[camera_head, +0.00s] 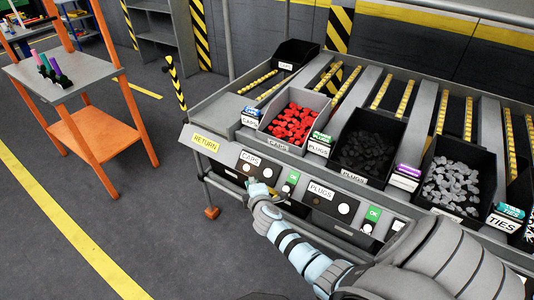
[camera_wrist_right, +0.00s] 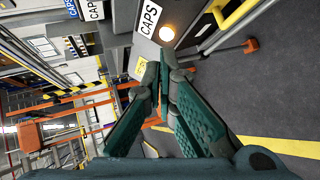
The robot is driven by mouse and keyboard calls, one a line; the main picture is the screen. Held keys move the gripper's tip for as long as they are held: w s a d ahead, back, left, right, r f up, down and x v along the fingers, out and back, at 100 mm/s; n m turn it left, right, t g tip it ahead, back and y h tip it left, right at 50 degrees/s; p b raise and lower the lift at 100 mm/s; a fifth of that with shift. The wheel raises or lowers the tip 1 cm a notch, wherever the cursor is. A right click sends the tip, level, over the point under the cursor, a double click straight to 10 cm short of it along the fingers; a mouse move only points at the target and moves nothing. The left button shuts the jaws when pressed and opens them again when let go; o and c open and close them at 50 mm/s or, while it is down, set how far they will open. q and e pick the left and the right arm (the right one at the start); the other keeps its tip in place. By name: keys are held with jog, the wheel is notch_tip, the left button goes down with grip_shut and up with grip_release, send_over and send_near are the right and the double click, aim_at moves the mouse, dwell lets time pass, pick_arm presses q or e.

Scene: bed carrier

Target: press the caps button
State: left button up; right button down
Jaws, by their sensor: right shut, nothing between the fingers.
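The caps button, a round pale lit button (camera_wrist_right: 166,33), sits beside the CAPS label (camera_wrist_right: 150,18) in the right wrist view. In the head view the round button (camera_head: 267,173) shows on the front panel under the CAPS label (camera_head: 250,158). My right gripper (camera_head: 251,183) is shut and empty, just in front of and below this panel. In the wrist view its closed fingertips (camera_wrist_right: 164,58) point toward the panel, a little below the button in the picture. A gap appears to separate them; contact cannot be made out. My left gripper is not in view.
A bin of red caps (camera_head: 293,125), a bin of dark plugs (camera_head: 367,150) and a bin of grey pieces (camera_head: 455,182) stand on the sloped rack. The PLUGS panel (camera_head: 321,190) is right of my gripper. An orange-legged table (camera_head: 70,80) stands left; open floor lies between.

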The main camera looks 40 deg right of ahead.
aim_at(262, 175)
jog(key=r, duration=0.1)
jog(key=w+r, duration=0.1)
jog(key=r, duration=0.1)
jog(key=shift+w+d+r+t, duration=0.1)
jog(key=shift+w+d+t, duration=0.1)
jog(key=shift+d+t, duration=0.1)
jog(key=d+f+b, duration=0.2)
jog(key=w+d+f+b, duration=0.1)
jog(key=d+f+b, duration=0.3)
jog(key=b, duration=0.1)
jog(key=shift+w+f, duration=0.2)
jog(key=shift+w, duration=0.2)
dwell(1.1)
jog(key=shift+w+d+f+b, duration=0.1)
jog(key=shift+d+f+b, duration=0.1)
jog(key=shift+f+b, duration=0.1)
